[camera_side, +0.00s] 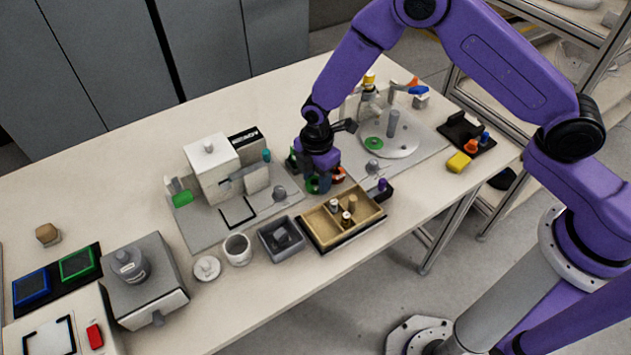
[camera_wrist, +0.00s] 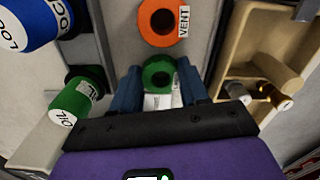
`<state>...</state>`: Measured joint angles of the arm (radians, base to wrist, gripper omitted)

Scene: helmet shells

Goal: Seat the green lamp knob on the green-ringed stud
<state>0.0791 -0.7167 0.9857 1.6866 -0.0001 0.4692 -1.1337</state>
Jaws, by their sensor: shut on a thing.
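I cannot tell whether the knob is clear of the surface.
An orange VENT knob (camera_wrist: 163,22) is close ahead of the gripper. A green OIL cylinder (camera_wrist: 78,100) and a blue labelled cylinder (camera_wrist: 32,22) are on the left. A tan tray (camera_side: 318,238) with small pegs stands near.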

